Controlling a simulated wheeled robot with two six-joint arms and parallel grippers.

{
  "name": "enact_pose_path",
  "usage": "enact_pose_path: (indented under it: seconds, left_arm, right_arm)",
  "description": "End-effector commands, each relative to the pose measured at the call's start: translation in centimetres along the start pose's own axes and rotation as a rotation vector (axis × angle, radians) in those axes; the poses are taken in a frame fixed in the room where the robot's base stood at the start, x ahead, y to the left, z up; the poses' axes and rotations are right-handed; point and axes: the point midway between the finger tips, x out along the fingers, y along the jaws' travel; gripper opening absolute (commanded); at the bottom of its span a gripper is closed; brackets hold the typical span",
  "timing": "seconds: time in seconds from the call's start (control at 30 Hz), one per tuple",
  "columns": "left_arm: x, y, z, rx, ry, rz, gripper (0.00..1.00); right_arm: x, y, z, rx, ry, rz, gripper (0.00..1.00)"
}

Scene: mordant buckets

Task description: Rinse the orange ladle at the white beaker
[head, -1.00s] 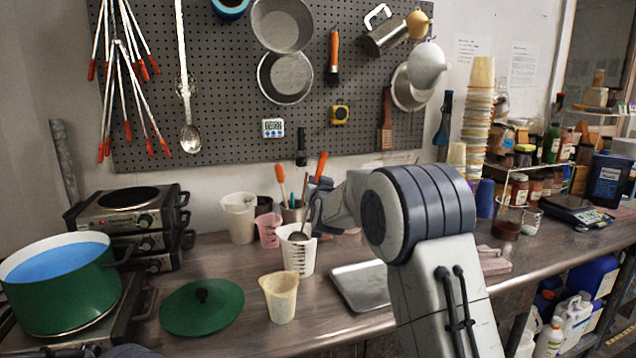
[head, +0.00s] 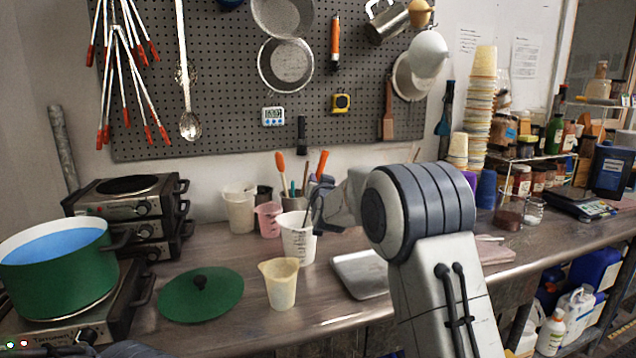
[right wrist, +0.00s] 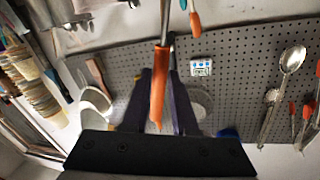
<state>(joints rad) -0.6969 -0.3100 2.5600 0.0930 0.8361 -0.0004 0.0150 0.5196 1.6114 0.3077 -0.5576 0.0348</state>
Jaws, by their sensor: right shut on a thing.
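The white beaker (head: 298,246), marked with dark graduations, stands upright on the counter. My right gripper (head: 319,208) is just above and right of its rim. It is shut on the orange ladle, whose orange handle (head: 322,164) leans up above the fingers. The right wrist view shows the orange handle (right wrist: 159,85) between the two fingers, with a thin metal shaft beyond it. The shaft leads down toward the beaker's mouth. The ladle's bowl is hidden, and I cannot tell how deep it sits.
A cream jug (head: 281,284) stands in front of the beaker; a pink cup (head: 268,220) and a white jug (head: 239,210) stand behind it. A metal tray (head: 361,275) lies right. A green lid (head: 201,297) and green pot (head: 55,275) are left.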

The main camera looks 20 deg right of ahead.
Motion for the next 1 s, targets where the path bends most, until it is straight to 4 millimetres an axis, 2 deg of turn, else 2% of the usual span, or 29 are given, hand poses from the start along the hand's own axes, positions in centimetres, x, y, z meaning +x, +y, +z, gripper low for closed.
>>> enact_pose_path:
  seconds: [0.17, 0.63, 1.0]
  left_arm:
    - [0.1, 0.0, 0.0, 0.0, 0.0, 0.0, 0.5]
    - [0.6, 0.0, 0.0, 0.0, 0.0, 0.0, 0.5]
    - [0.7, -0.1, 0.0, 0.0, 0.0, 0.0, 0.5]
  right_arm:
    - [0.2, 0.1, 0.0, 0.0, 0.001, 0.0, 0.0]
    - [-1.2, -0.7, 0.2, 0.0, 0.002, 0.0, 0.0]
    - [0.0, 0.0, 0.0, -0.001, 0.002, 0.0, 0.0]
